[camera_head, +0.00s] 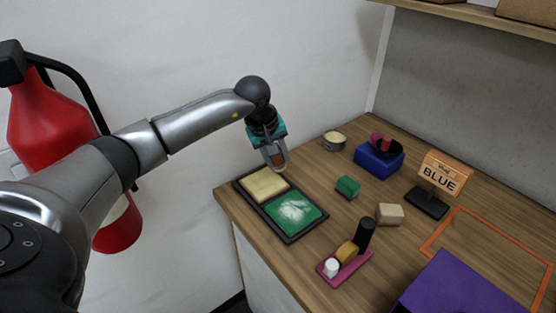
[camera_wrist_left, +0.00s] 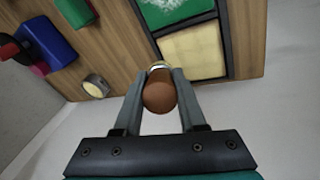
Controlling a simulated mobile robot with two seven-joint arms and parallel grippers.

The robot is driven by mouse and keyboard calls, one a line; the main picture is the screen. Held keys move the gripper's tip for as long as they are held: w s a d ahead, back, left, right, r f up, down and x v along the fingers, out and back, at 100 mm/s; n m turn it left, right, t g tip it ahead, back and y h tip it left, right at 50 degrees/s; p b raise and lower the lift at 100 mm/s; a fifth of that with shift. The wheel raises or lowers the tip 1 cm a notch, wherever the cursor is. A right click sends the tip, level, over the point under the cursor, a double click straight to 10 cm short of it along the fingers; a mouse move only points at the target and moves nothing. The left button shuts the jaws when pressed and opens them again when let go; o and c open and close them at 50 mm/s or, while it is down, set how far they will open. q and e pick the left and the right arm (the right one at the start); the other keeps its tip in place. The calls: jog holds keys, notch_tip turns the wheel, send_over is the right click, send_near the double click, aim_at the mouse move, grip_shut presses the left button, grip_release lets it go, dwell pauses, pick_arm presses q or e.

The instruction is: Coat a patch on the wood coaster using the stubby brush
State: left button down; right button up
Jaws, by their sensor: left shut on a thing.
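A black two-part tray (camera_head: 289,238) holds the pale yellowish square (camera_head: 262,185), also in the left wrist view (camera_wrist_left: 193,52), and a green square (camera_head: 295,214) with a white smear. I cannot tell for sure which thing is the wood coaster. My right gripper is out of view.
A round tin (camera_head: 334,140), blue box (camera_head: 379,160), green block (camera_head: 347,187) and beige block (camera_head: 390,214) stand right of the tray. A pink holder (camera_head: 350,268), "BLUE" sign (camera_head: 440,178), orange frame (camera_head: 505,240) and purple box (camera_head: 460,287) lie further right. A wall rises behind.

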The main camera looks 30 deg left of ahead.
pick_arm(q)
jog(key=shift+r+p, duration=1.1)
jog(key=shift+r, duration=0.95)
jog(key=shift+d, duration=0.1)
